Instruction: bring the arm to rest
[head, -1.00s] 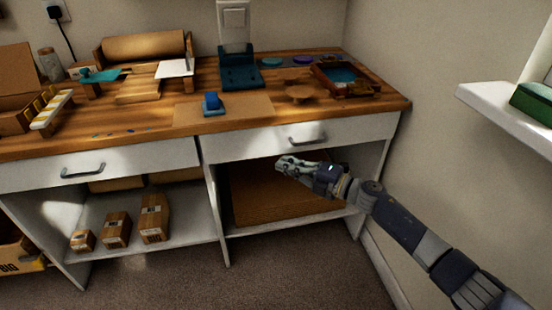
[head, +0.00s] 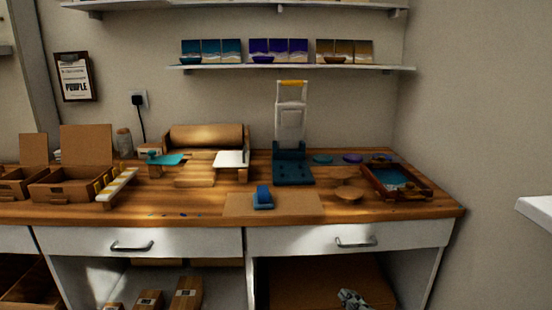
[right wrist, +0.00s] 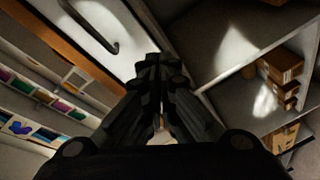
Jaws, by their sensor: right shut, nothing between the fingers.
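My right gripper (head: 352,299) shows at the bottom edge of the head view, in front of the open compartment under the right drawer. It also fills the middle of the right wrist view (right wrist: 160,75), where its dark fingers are together and hold nothing. Most of my right arm is below the head view. My left gripper is in neither view.
The wooden workbench (head: 110,212) carries a wooden tray with blue resin (head: 395,180), a blue stand (head: 292,168) and a small blue tool (head: 263,198). Drawer handles (head: 356,243) stick out at the front. A white ledge (head: 535,208) juts in at the right.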

